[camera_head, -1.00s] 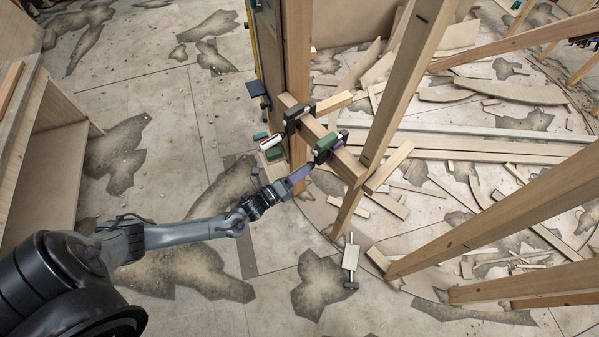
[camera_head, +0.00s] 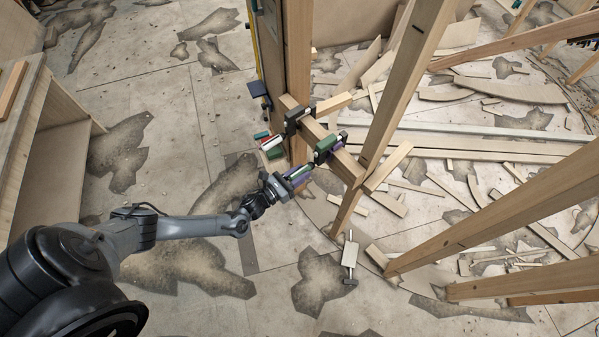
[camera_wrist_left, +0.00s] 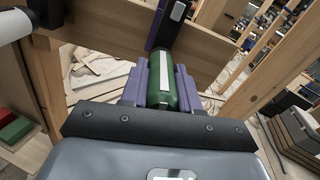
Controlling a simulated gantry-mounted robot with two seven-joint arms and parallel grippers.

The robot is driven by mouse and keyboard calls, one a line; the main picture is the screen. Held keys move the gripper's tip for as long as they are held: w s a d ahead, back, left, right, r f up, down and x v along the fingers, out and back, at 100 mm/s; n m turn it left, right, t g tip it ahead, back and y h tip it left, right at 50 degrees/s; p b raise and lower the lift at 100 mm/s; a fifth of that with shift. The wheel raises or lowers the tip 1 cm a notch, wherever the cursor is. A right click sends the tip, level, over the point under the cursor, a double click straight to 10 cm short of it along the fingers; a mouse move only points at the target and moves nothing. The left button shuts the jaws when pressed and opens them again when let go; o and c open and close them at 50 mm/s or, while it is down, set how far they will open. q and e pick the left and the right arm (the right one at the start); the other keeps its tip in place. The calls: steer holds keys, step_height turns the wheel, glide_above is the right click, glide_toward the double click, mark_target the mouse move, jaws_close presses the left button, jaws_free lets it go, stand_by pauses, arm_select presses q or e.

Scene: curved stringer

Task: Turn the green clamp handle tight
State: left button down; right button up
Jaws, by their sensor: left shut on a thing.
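The green clamp handle (camera_wrist_left: 161,82) sits between the two purple fingers of my left gripper (camera_wrist_left: 160,92) in the left wrist view. The gripper is shut on it. In the head view my left gripper (camera_head: 299,176) reaches in from the left to the clamp (camera_head: 325,149), which has a green part and sits on a short wooden beam (camera_head: 345,165). The clamp's dark bar (camera_wrist_left: 172,22) runs up beyond the handle. How tight the clamp is cannot be seen. My right gripper is out of view.
A second, dark clamp (camera_head: 293,118) sits farther back on the same beam. Red, white and green pieces (camera_head: 270,146) are left of the upright post (camera_head: 298,60). A pale clamp (camera_head: 350,256) lies on the floor below. Slanted timbers (camera_head: 410,90) stand close on the right; the left floor is mostly clear.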

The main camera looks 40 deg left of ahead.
arm_select(q)
steer(key=shift+m, duration=0.9)
steer(key=c, duration=0.8)
jaws_free()
steer(key=shift+s, duration=0.1)
steer(key=s, duration=0.3)
steer(key=s+a, duration=0.1)
steer(key=s, duration=0.3)
steer(key=s+a, duration=0.1)
steer(key=s, duration=0.2)
steer(key=shift+s, duration=0.25)
steer(key=shift+s, duration=0.1)
